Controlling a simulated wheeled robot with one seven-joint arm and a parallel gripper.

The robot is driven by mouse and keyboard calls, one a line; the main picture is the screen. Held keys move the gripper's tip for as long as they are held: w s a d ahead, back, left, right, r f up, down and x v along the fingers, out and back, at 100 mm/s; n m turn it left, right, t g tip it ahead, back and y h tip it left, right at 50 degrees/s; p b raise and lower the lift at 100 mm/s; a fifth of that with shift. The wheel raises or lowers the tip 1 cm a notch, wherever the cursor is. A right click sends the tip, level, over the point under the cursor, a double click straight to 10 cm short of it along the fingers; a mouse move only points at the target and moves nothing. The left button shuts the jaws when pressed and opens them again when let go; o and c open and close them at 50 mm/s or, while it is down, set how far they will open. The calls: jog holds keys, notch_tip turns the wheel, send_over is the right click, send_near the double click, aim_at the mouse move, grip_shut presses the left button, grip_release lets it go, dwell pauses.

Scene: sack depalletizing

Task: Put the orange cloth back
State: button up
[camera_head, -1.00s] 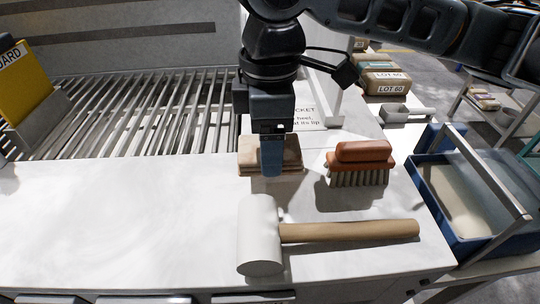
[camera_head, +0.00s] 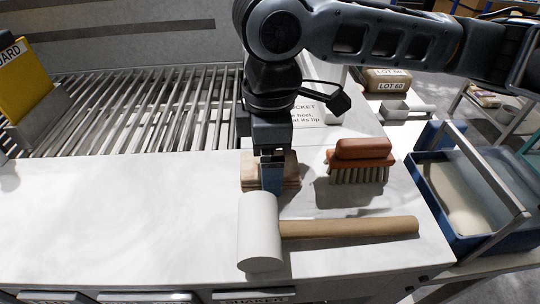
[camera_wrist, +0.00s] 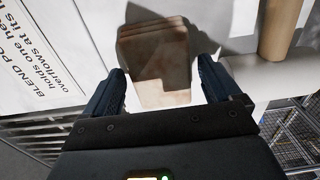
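A folded cloth, tan to pale brown rather than clearly orange, lies in flat layers (camera_head: 290,172) on the white worktop, behind the mallet head and left of the brush. It also shows in the wrist view (camera_wrist: 155,60), partly in shadow. My gripper (camera_head: 271,185) points down at the cloth and covers its middle in the head view. In the wrist view my gripper (camera_wrist: 160,85) has its two blue fingers spread, one on each side of the cloth's near end. I cannot tell whether either finger touches it.
A white-headed mallet (camera_head: 260,232) lies just in front, and an orange-brown brush (camera_head: 360,160) stands to the right. A roller or slatted grate (camera_head: 140,115) is behind. A blue bin (camera_head: 470,240) is beyond the right edge. The left worktop is clear.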

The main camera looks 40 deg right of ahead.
notch_tip(320, 180, up, 12)
jog(key=shift+r, duration=0.2)
dwell(0.6)
dwell(0.4)
